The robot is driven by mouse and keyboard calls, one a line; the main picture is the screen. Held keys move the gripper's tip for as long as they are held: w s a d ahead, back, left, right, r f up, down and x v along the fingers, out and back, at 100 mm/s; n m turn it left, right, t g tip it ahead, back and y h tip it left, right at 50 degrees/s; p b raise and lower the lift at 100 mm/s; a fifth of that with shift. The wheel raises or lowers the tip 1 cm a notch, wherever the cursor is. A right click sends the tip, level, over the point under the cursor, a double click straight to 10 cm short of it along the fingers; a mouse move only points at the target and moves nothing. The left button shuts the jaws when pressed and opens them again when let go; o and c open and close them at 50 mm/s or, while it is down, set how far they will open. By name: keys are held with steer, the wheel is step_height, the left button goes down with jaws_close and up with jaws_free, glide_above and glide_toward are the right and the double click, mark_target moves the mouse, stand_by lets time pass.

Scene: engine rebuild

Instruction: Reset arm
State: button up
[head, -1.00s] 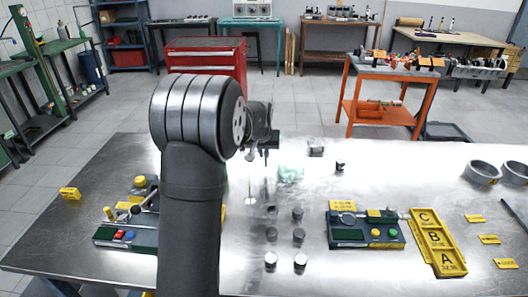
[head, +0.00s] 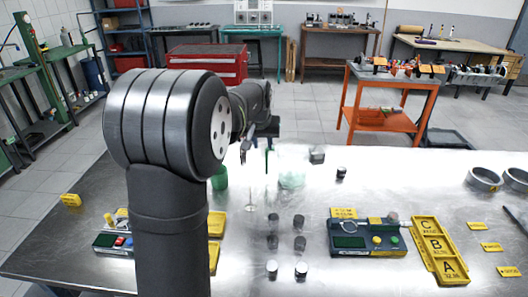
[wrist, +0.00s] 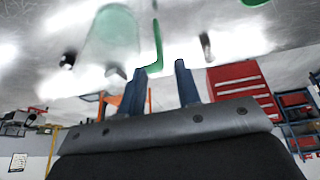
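My gripper (head: 262,150) is over the back middle of the steel table (head: 400,165), beyond my arm's large dark links. In the wrist view, its two blue-grey fingers (wrist: 161,70) stand apart with a gap between them. No held thing shows between them. A thin green object shows beyond the gap; its distance cannot be told. My arm hides part of the left side of the table.
Small cylinders (head: 299,221) stand mid-table. A green cup (head: 220,178) and yellow tray (head: 215,225) show beside my arm. A device with buttons (head: 366,240), a yellow A-B-C tray (head: 418,238) and metal rings (head: 484,179) are on the right. An orange cart (head: 390,75) stands behind.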

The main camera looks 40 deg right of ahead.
mark_target(265, 158)
steer(key=shift+v, duration=1.1)
steer(key=x, duration=1.2)
steer(key=shift+f, duration=0.1)
